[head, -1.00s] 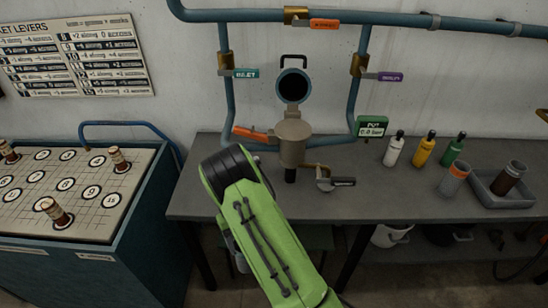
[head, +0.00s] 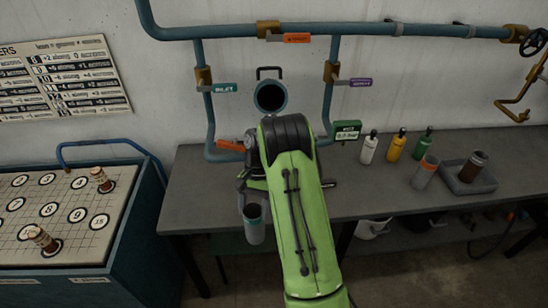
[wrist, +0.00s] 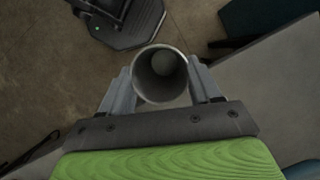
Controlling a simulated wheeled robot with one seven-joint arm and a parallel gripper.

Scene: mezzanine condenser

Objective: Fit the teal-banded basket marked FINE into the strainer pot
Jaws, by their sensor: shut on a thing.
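My gripper (wrist: 160,88) is shut on a grey, open-topped cylindrical basket (head: 254,226) with a teal band near its rim. In the head view the basket hangs upright in front of the bench's front edge, left of my green arm. The wrist view looks down into its round mouth (wrist: 160,54), with a jaw on each side. The FINE mark cannot be read. The strainer pot's round lid (head: 270,97) stands open against the wall pipes. The pot body below it is mostly hidden behind my arm.
Three bottles (head: 397,145) stand behind. An orange lever (head: 231,145) juts out left of the pot.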

